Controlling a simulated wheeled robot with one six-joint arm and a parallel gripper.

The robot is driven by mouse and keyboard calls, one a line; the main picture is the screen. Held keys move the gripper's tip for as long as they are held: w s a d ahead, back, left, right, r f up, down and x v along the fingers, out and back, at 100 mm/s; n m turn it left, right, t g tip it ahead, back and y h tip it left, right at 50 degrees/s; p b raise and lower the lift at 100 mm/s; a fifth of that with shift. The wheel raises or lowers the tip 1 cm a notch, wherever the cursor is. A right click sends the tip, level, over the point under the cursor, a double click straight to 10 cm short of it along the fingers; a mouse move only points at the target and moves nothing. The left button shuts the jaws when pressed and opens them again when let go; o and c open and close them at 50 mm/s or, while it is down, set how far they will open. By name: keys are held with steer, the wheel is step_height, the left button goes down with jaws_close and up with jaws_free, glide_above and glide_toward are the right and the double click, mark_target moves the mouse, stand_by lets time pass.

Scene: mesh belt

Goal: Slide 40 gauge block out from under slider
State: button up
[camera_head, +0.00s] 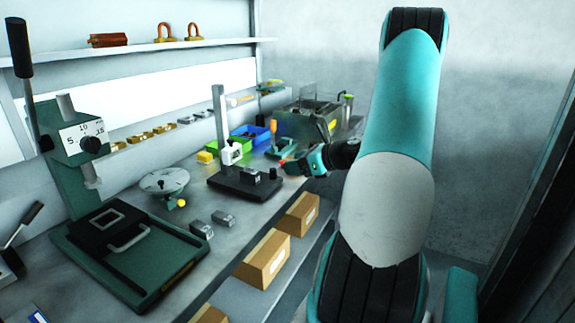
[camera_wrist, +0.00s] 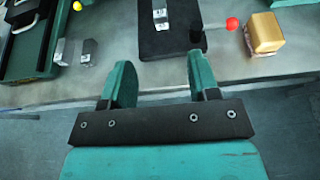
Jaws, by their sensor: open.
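The gauge stand is a black base (camera_head: 224,181) with an upright column and a white slider (camera_head: 231,153) on it. Small grey pieces (camera_head: 250,174) sit on the base near the slider; I cannot read a 40 or tell which is the 40 gauge block. In the wrist view, a silver block (camera_wrist: 160,14) lies on the black base (camera_wrist: 152,43) at the top edge; the slider is not clearly seen there. My gripper (camera_head: 291,167) is open and empty, just right of the base. In the wrist view, its fingers (camera_wrist: 161,76) are apart, short of the base.
A round dial plate (camera_head: 164,181) stands behind. Cartons (camera_head: 264,260) sit on a lower shelf.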

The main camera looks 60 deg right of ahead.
mark_target(250, 171)
steer(key=p+x, duration=0.2)
steer(key=x, duration=1.5)
steer(key=shift+w+a+f, duration=0.1)
steer(key=shift+w+f, duration=0.05)
steer(key=shift+f, duration=0.05)
jaws_close()
